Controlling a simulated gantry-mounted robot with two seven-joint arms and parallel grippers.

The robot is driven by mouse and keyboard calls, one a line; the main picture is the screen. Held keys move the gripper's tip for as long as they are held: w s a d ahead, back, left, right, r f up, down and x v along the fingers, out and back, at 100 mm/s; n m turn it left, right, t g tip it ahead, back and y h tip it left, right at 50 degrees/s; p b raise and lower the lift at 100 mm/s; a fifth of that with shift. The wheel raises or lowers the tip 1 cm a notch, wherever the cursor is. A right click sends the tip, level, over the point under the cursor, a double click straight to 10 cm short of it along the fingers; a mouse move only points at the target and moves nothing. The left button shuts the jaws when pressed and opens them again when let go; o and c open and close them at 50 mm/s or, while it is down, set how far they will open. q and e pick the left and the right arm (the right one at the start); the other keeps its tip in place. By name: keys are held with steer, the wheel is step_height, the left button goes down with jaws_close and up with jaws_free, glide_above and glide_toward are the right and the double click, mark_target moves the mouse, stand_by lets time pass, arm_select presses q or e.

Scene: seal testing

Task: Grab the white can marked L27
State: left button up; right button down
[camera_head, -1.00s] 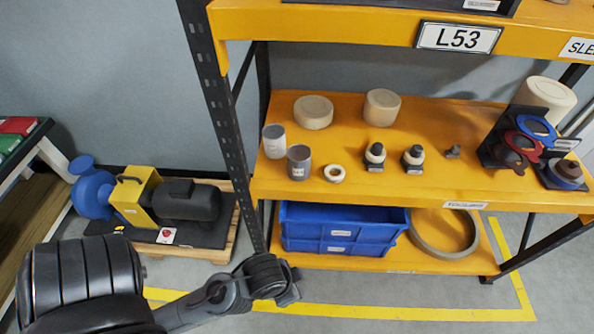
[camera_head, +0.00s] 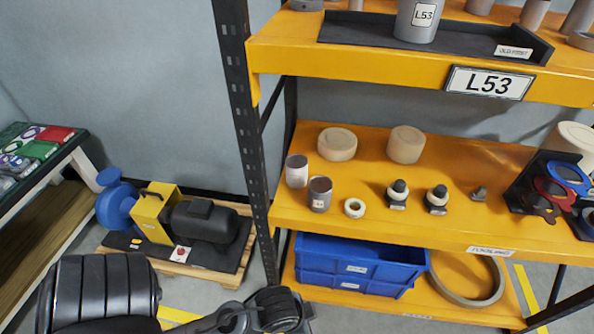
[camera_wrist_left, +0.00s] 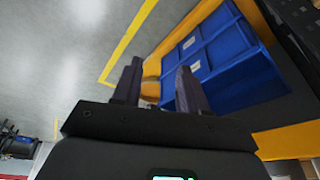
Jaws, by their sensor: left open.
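My right gripper is not in view.
A black rack post (camera_head: 245,130) rises left of the cans. Blocks (camera_head: 337,144), a ring (camera_head: 354,207) and dark-topped fittings share the shelf. Blue crates (camera_head: 360,262) sit below. An upper shelf with an L53 plate (camera_head: 490,82) overhangs. A blue and yellow pump (camera_head: 155,212) stands left.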

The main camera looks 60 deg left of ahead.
arm_select(q)
steer(key=o, duration=1.1)
